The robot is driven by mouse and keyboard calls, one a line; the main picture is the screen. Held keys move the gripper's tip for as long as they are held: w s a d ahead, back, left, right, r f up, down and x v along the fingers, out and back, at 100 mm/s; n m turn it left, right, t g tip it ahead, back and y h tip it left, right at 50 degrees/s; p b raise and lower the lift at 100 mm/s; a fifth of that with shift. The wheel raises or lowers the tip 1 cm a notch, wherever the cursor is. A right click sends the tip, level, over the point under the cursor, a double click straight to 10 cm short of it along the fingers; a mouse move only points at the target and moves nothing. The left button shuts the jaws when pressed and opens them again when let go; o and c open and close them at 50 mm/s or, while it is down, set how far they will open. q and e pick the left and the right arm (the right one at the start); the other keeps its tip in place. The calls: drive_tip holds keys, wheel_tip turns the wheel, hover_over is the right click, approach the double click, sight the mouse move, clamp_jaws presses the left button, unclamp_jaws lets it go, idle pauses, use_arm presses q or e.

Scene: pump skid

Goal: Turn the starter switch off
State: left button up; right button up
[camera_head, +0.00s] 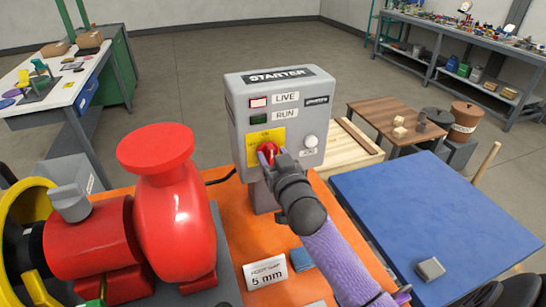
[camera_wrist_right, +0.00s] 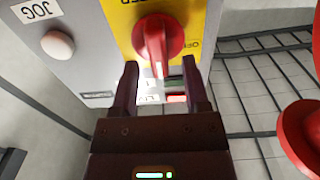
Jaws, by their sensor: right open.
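The grey starter box (camera_head: 277,95) stands upright on the orange skid in the head view. Its red rotary switch (camera_head: 268,150) sits on a yellow plate (camera_head: 257,137) and is partly hidden by my right gripper. In the right wrist view the red switch (camera_wrist_right: 155,40) shows its raised grip bar, with a white mark at its near end. My right gripper (camera_wrist_right: 161,68) is open and empty, its two fingers to either side of the bar's near end. Contact cannot be told. The LIVE lamp (camera_head: 258,102) is red and the RUN lamp (camera_head: 259,119) is dark green. My left gripper is not in view.
A white button (camera_head: 310,141) marked JOG is right of the switch. The red pump (camera_head: 170,200) stands close on the left. A 5 mm sign (camera_head: 265,273) stands on the orange skid. A blue table (camera_head: 430,220) with a grey block (camera_head: 430,269) is at right.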

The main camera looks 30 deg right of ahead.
drive_tip(key=shift+w, duration=0.2)
drive_tip(key=shift+c, duration=0.6)
clamp_jaws()
